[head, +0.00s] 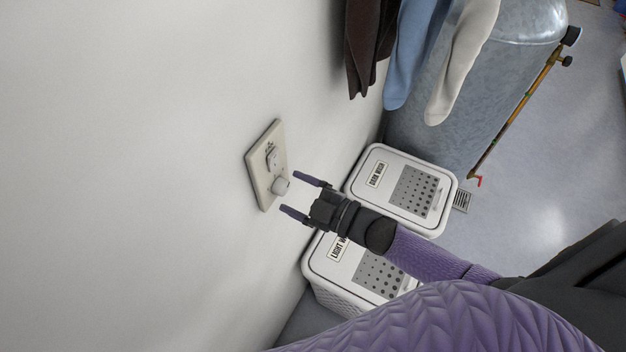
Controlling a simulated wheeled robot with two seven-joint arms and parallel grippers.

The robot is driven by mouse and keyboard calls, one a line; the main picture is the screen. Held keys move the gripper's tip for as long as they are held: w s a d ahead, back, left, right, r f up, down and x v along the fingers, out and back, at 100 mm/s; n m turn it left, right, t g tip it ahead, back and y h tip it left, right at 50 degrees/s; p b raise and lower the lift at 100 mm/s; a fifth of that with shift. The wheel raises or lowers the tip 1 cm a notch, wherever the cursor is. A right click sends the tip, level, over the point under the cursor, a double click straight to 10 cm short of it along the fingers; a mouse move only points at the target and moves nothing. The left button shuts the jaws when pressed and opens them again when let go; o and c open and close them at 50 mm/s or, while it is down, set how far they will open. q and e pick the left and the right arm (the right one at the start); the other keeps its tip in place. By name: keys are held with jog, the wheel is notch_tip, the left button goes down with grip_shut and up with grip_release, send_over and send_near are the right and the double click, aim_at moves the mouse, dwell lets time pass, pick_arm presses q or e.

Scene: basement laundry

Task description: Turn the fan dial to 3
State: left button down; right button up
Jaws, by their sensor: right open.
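The fan dial (281,187) is a small round pale knob on the lower part of a beige wall plate (262,190). A small switch (272,158) with dark markings sits above it on the plate. The dial's numbers and pointer are too small to read. My right gripper (300,195) is open and empty. Its two purple-tipped fingers point at the plate, just to the right of the dial, and appear apart from it. My left gripper is not in view.
Two white lidded hampers stand below by the wall, one labelled dark wash (408,150), the other light wash (318,258), partly behind my right arm. Socks (413,50) and a dark garment (368,45) hang above. A grey metal tank (480,90) stands behind.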

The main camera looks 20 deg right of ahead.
jog(key=v, duration=0.8)
jog(key=shift+b, duration=0.3)
jog(key=shift+s+d, duration=0.1)
jog(key=s+d+f+m+g+h+b, duration=0.25)
jog(key=f+b, duration=0.25)
jog(key=f, duration=0.7)
jog(key=s+d+f+m+g+h+b, duration=0.1)
jog(key=s+f+m+h+b, duration=0.3)
jog(key=f, duration=0.8)
jog(key=s+d+f+m+g+h+b, duration=0.1)
jog(key=d+f+m+g+h+b, duration=0.15)
jog(key=f+b, duration=0.6)
jog(key=s+a+f+m+g+h+b, duration=0.1)
jog(key=s+a+f+m+g+b, duration=0.1)
jog(key=s+f, duration=0.7)
jog(key=s+a+f+m+g+h+b, duration=0.1)
jog(key=s+f+g+b, duration=0.3)
jog(key=s+f, duration=0.6)
jog(key=shift+a+f+m+g, duration=0.4)
jog(key=shift+a+f+g, duration=0.25)
jog(key=shift+a+g, duration=0.15)
